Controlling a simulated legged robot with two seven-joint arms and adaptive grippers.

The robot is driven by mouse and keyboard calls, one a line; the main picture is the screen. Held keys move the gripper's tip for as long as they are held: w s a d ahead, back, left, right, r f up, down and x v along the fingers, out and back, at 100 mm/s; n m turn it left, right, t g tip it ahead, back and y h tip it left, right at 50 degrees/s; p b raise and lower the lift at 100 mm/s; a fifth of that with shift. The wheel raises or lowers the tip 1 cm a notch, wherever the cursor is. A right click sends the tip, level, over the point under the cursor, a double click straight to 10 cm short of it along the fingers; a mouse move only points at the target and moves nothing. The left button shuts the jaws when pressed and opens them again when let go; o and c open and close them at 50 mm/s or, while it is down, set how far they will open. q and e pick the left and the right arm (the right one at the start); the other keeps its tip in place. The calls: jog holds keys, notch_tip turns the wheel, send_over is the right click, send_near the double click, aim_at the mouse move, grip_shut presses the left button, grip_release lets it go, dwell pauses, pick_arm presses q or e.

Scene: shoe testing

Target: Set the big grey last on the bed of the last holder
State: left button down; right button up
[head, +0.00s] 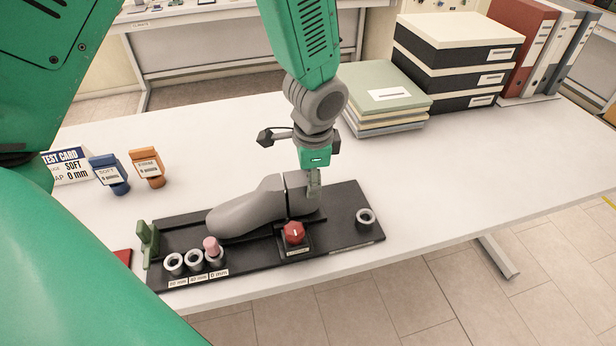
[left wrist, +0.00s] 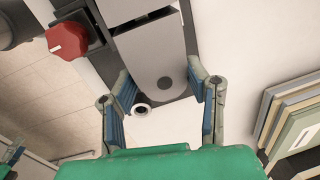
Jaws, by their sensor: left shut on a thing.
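The big grey last (head: 250,208) lies lengthwise along the black last holder (head: 345,200), toe to the left and heel to the right. It is low over the bed; I cannot tell if its whole underside touches. My left gripper (head: 312,188) is at the heel end, shut on the last from above. In the left wrist view, the grey heel block (left wrist: 152,62) is between the fingers of my left gripper (left wrist: 165,95). The finger contact is partly hidden in the head view. My right gripper is not in view.
A red knob (head: 294,233) stands at the holder's front edge. Several grey rings, one holding a pink peg (head: 211,246), sit front left; another ring (head: 366,216) is at right. A green upright (head: 148,238) is at the left end. Folders (head: 385,95) and boxes (head: 455,65) stand behind.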

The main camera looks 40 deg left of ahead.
pick_arm(q)
jog(key=shift+d, duration=0.4)
jog(key=shift+a, duration=0.2)
jog(key=shift+d, duration=0.25)
jog(key=shift+s+a+p, duration=0.2)
jog(key=shift+p, duration=0.3)
jog(key=shift+f+b, duration=0.4)
jog(key=shift+f, duration=0.45)
jog(key=c, duration=0.8)
grip_release()
